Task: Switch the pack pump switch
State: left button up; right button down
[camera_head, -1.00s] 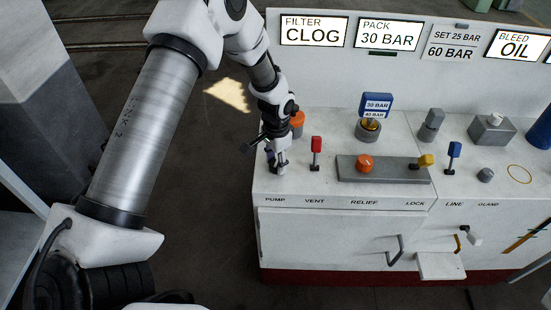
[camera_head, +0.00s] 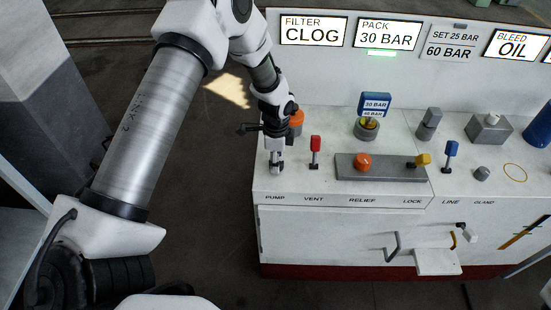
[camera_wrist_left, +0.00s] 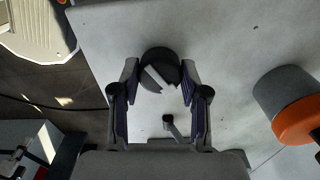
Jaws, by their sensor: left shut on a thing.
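The pump switch (camera_wrist_left: 158,70) is a round dark knob with a pale bar across it, at the upper middle of the left wrist view. My left gripper (camera_head: 275,167) reaches down to the panel above the PUMP label. In the left wrist view its two fingertips (camera_wrist_left: 159,76) are on either side of the knob, and it is shut on it. In the head view the gripper hides most of the switch. The PACK display (camera_head: 388,34) reads 30 BAR, and a green lamp (camera_head: 381,53) below it is lit. My right gripper is not in view.
A red vent lever (camera_head: 315,146) stands just right of my left gripper. An orange-topped part (camera_head: 296,120) stands close behind it. Farther right are an orange relief knob (camera_head: 362,161), a yellow lock lever (camera_head: 423,160) and a blue lever (camera_head: 451,150).

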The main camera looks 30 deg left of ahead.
pick_arm(q)
jog(key=shift+f+m, duration=0.1)
jog(key=shift+m, duration=0.2)
jog(key=o, duration=1.1)
jog(key=shift+d, duration=0.1)
jog(key=shift+c, duration=0.2)
jog(key=shift+o, duration=0.4)
jog(key=shift+w+d, duration=0.1)
notch_tip(320, 180, up, 12)
